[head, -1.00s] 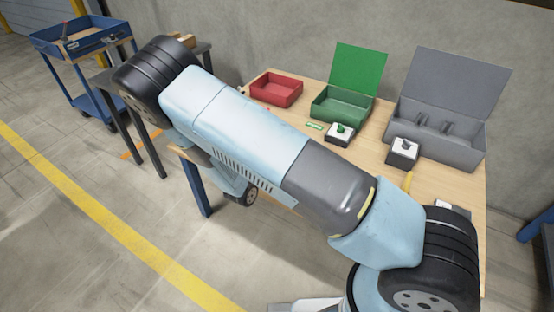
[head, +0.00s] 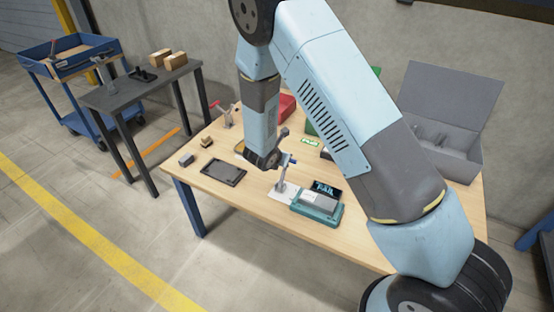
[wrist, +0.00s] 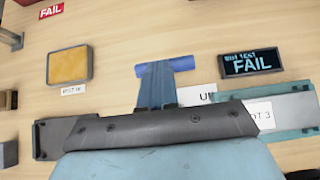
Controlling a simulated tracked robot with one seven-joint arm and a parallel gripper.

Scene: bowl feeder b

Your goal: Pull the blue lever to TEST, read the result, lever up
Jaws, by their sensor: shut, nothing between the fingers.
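My gripper (wrist: 166,66) is shut and empty; in the head view my gripper (head: 284,161) is at the lever's upper end. The lever's exact setting is hard to tell; a label beside it is partly hidden and begins "U". The teal test fixture (head: 301,211) holds a grey unit to the right. The display (head: 327,188) behind it reads FAIL, also clear in the wrist view (wrist: 251,63).
A red FAIL label (wrist: 51,11) and a tray with a yellow pad (wrist: 69,65) lie to the left. Red, green and grey bins (head: 450,135) stand behind my arm.

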